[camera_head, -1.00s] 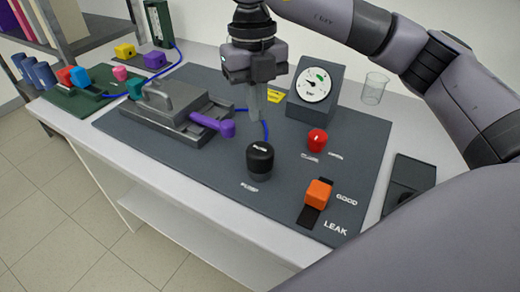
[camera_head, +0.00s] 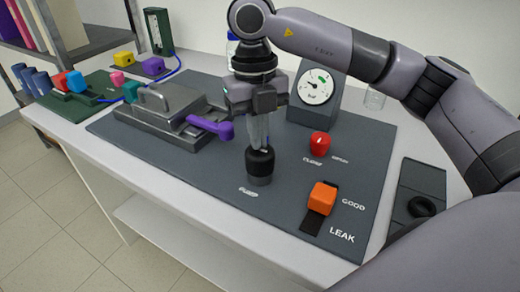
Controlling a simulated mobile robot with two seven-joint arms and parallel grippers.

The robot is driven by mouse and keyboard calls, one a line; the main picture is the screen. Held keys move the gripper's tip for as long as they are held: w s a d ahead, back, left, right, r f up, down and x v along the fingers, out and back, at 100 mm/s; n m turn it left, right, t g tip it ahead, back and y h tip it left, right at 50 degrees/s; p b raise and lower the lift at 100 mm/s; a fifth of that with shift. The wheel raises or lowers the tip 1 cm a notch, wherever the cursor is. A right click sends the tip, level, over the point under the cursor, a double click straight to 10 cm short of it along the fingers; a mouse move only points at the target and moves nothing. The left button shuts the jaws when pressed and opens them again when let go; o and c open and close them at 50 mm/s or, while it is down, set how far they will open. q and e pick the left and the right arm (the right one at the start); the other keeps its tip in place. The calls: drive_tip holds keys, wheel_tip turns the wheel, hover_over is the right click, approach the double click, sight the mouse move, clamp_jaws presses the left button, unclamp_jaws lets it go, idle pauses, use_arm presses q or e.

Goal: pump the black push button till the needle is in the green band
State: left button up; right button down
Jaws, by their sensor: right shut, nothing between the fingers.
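The black push button (camera_head: 260,166) stands upright on the dark grey panel, with a "PUMP" label in front. My right gripper (camera_head: 261,146) points down with its fingers shut and empty. Its fingertips are at the top of the button; whether they press it down I cannot tell. The gauge (camera_head: 316,88) has a white dial on a grey slanted housing behind the button. Its green band (camera_head: 323,75) is at the dial's upper right. The dark needle is small and looks to point left, outside the band. My left gripper is not in view.
A red button (camera_head: 319,143) and an orange block (camera_head: 322,198) on a black strip are to the right. A grey clamp (camera_head: 170,118) with a purple lever (camera_head: 210,126) is to the left. A glass (camera_head: 375,97) stands behind, partly hidden by my arm.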

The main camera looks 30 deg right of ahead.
wheel_tip(320, 180, down, 3)
drive_tip(key=shift+r+b, duration=0.1)
drive_tip(key=shift+b, duration=0.7)
drive_tip(key=shift+r, duration=0.1)
drive_tip(key=shift+w+d+r+p, duration=0.1)
drive_tip(key=shift+w+r+p, duration=0.25)
drive_tip(key=shift+w, duration=0.3)
drive_tip(key=shift+w+r+p, duration=0.2)
drive_tip(key=shift+w+p, duration=0.25)
drive_tip(key=shift+w, duration=0.15)
drive_tip(key=shift+w+d, duration=0.1)
drive_tip(key=shift+w, duration=0.15)
wheel_tip(320, 180, up, 7)
drive_tip(key=shift+w, duration=0.35)
